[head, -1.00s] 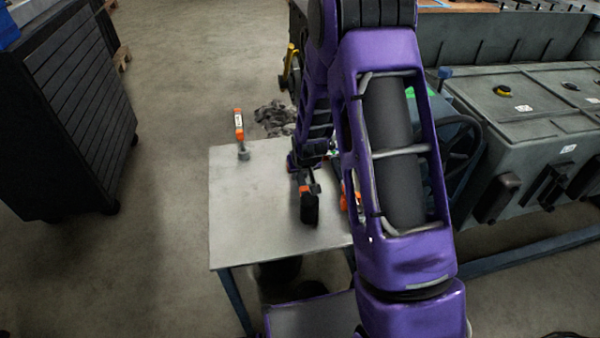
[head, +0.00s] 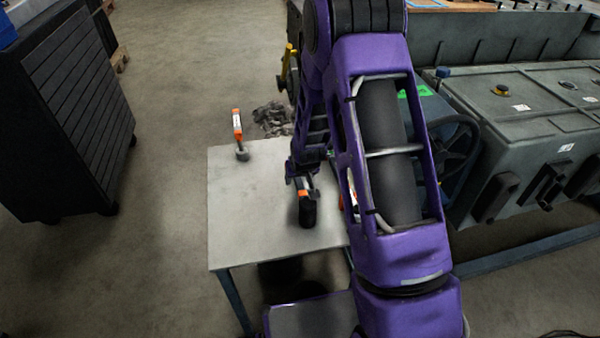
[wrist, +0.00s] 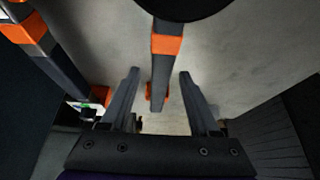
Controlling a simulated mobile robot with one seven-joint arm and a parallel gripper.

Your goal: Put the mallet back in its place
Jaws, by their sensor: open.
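The mallet has a black head (head: 307,212) and a grey handle with an orange band. It is near the middle of the grey table in the head view. My gripper (head: 304,187) is right above the head, at the handle. In the wrist view the black head (wrist: 185,6) is at the top edge, partly cut off. The handle (wrist: 160,75) runs down between the two fingers of my gripper (wrist: 158,76). The fingers are open, with a visible gap on each side of the handle. I cannot tell whether the head touches the table.
An orange-and-white handled tool (head: 238,127) stands at the table's far left corner. Another orange-banded thing (wrist: 22,32) is left of my gripper in the wrist view. The table (head: 235,215) is clear on its left.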

